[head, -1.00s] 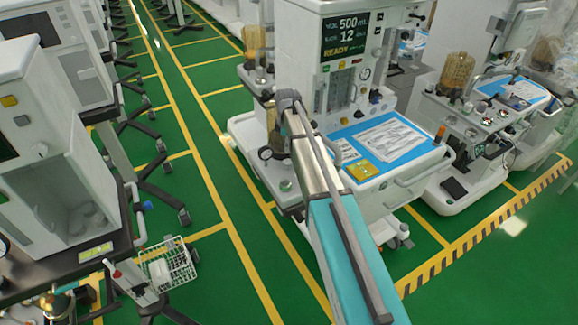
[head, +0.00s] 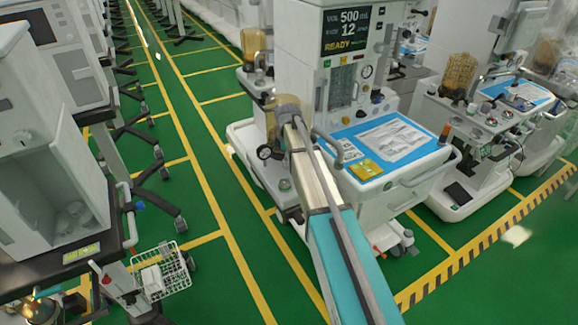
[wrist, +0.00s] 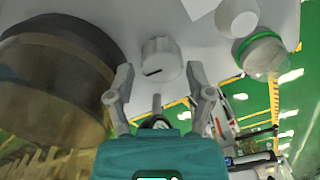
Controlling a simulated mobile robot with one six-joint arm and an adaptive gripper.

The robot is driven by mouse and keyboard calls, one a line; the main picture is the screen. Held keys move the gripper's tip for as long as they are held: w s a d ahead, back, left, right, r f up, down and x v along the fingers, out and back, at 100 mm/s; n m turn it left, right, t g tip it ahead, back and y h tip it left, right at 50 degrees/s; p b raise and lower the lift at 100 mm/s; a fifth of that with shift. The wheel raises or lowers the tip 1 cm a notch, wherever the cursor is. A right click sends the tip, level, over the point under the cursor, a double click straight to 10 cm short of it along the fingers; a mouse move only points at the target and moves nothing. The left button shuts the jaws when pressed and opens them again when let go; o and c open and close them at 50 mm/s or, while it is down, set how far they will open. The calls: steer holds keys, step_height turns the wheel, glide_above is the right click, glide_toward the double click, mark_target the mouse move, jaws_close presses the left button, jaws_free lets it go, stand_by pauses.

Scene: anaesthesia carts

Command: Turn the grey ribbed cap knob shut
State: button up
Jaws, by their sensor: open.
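A light grey cap knob (wrist: 160,60) with a short dark mark on its near edge stands on the pale machine surface in the wrist view. My gripper (wrist: 159,72) is open, with one finger to the left and one to the right of the knob's near side. Nothing is between the fingers that I can see held; whether they touch the knob I cannot tell. In the head view my arm's end reaches the amber canister side of the middle cart (head: 425,180), and the knob and fingers are hidden there.
A large dark-rimmed amber canister (wrist: 60,85) stands close left of the gripper. A green-ringed clear cap (wrist: 262,52) and a white cylinder (wrist: 238,17) are to the right. Green floor with yellow lines lies open left of the cart; a wire basket (head: 160,277) is at lower left.

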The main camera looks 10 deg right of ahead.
steer(key=shift+f+b, duration=0.65)
steer(key=shift+f, duration=0.25)
